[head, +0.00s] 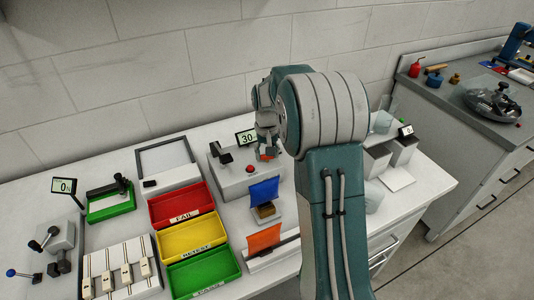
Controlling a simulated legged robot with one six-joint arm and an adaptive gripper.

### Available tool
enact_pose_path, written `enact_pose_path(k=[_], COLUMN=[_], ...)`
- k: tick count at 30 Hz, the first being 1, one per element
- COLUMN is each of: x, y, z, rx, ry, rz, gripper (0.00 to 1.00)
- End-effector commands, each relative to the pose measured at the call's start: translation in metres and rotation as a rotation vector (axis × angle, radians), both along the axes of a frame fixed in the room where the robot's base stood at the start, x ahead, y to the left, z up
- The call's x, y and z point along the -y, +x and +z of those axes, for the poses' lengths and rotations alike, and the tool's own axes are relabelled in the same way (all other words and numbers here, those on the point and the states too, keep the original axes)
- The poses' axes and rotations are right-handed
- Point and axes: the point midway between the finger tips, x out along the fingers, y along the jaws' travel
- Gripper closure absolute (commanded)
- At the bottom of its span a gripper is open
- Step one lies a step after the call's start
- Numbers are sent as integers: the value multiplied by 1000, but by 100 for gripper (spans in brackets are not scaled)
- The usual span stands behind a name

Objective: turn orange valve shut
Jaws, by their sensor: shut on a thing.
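My gripper (267,146) points down beside the grey box with a display reading 30, on the white bench. It is shut on a small orange part (268,156) that shows at its fingertips, which looks like the orange valve. Only a little of this part is visible. My fingers cover the rest, so its handle angle cannot be told. The grey box (232,182) has a red button (250,169) on top, just left of my gripper. My arm hides what lies to the right.
Red (154,213), yellow (161,243) and green (173,280) trays stand at left. A blue panel (264,190) and an orange panel (264,238) stand upright nearer me. Grey blocks and clear containers (382,122) are right of my arm. A wall is behind.

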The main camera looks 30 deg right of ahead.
Motion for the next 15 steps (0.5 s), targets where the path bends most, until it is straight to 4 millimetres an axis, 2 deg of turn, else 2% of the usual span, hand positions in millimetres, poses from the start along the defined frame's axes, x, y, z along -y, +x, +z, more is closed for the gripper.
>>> enact_pose_path(k=[6,15], x=[-1,-1], y=[1,1], z=[-1,-1], rx=[4,4], ry=[0,0], rz=[157,286], gripper=[88,88])
